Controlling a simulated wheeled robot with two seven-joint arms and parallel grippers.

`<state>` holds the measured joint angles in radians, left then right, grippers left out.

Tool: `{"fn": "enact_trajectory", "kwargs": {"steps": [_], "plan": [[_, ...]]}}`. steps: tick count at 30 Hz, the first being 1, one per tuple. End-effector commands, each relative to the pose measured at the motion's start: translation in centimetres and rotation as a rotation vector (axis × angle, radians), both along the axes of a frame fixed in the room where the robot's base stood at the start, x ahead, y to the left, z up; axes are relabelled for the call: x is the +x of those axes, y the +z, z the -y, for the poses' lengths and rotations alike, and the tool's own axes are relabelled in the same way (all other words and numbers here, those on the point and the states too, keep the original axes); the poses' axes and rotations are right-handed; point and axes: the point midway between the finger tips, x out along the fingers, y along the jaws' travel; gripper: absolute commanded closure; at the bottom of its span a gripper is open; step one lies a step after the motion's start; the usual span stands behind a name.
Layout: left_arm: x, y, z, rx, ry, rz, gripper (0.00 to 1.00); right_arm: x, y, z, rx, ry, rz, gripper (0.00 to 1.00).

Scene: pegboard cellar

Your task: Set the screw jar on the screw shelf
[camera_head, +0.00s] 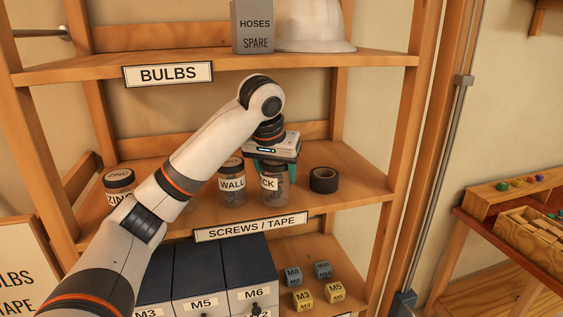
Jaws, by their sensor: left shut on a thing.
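The screw shelf (350,195) is the middle board, with a "SCREWS / TAPE" label (251,227) on its front edge. My left gripper (275,170) is shut on a clear jar (274,191) whose label reads "...CK", partly hidden. The jar is upright at the screw shelf; whether its base touches the board I cannot tell. A jar labelled "WALL" (232,186) stands just left of it, and a "ZINC" jar (118,184) stands at the shelf's left end. My right gripper is not in view.
A black tape roll (324,180) sits just right of the held jar. Above is the "BULBS" shelf (300,62) with a grey box (252,27) and white helmet (316,27). Below are dark drawers (190,262) and small M-marked cubes (303,299). The screw shelf's right end is bare.

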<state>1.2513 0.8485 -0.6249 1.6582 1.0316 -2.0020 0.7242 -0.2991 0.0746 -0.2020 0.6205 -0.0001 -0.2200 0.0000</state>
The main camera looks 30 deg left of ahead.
Motion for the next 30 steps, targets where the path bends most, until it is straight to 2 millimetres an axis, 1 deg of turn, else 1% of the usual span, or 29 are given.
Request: {"fn": "enact_trajectory", "kwargs": {"steps": [5, 8, 11, 12, 14, 26, 27, 29, 30], "plan": [[1.3, 0.1, -0.3, -0.002, -0.001, 0.0, 0.75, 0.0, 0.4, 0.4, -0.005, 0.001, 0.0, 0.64], [2.9, 0.5, -0.8, -0.002, 0.001, -0.002, 0.75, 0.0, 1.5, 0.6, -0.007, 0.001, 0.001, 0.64], [4.5, 0.5, -1.3, 0.0, 0.003, -0.002, 0.75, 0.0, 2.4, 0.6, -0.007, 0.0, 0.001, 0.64], [4.4, 0.3, -1.3, 0.003, 0.0, -0.001, 0.75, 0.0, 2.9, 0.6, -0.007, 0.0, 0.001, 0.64], [4.4, -0.1, -1.3, 0.003, -0.001, -0.002, 0.75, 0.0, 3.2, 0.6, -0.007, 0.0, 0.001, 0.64], [4.4, -0.8, -1.2, 0.001, -0.001, 0.001, 0.75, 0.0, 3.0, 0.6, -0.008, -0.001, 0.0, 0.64], [4.3, -1.0, -1.2, 0.001, -0.001, -0.001, 0.4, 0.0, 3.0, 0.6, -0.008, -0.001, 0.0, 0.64], [4.3, -1.0, -1.2, 0.001, -0.001, -0.001, 0.3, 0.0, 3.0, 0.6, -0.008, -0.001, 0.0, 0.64], [4.3, -1.0, -1.2, 0.001, -0.001, -0.001, 0.23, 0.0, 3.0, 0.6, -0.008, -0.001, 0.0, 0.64]]}}
